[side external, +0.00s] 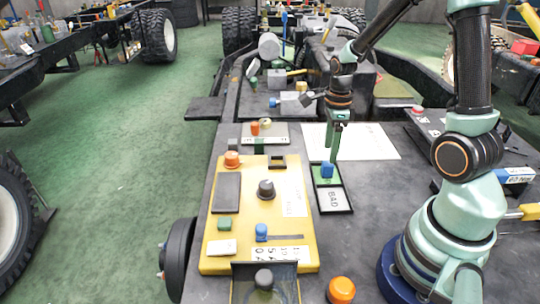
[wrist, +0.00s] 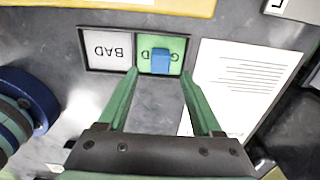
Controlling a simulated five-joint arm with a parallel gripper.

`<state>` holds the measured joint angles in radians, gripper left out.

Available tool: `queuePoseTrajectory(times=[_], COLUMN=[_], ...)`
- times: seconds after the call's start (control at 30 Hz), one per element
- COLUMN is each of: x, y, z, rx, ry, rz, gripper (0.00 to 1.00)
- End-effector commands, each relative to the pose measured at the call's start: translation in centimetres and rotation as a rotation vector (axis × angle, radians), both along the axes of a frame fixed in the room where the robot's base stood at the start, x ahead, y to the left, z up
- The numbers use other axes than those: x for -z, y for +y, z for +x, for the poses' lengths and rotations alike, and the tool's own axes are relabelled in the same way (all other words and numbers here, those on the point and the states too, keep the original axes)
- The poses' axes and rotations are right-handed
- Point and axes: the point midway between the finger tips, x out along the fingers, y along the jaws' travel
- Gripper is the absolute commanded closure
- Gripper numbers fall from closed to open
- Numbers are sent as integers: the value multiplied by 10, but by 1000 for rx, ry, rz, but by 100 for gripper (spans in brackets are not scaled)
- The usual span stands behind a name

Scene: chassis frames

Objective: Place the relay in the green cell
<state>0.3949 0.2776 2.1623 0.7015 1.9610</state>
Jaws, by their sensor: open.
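A small blue block, which I take to be the relay (side external: 327,170), sits in the green cell (side external: 321,182) of a dark two-cell tray. It also shows in the wrist view (wrist: 160,62), covering part of the lettering on the green cell (wrist: 176,44). The other cell (side external: 334,200) is pale grey and marked BAD. My gripper (side external: 335,156) is above the green cell, fingers pointing down. In the wrist view my gripper (wrist: 161,77) has its green fingers spread wide, with nothing held between them. I cannot tell the exact height of the fingertips over the block.
A yellow panel (side external: 222,256) with knobs, buttons and another blue piece (side external: 261,232) lies left of the tray. A white printed sheet (side external: 372,142) lies behind it. An orange dome button (side external: 341,290) is at the front.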

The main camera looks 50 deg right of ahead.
Motion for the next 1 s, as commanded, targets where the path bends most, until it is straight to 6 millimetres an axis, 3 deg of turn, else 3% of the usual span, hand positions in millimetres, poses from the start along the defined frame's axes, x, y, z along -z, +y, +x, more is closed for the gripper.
queuePoseTrajectory(times=[0.2,0.57,0.67,1.0], x=[-43,-76,-88,-141], y=[-1,5,17,78], z=[1,1,2,-9], rx=[0,-76,-256,-1248], ry=[-6,-18,-53,-201], rz=[-3,-8,-28,-210], gripper=[34,34,34,34])
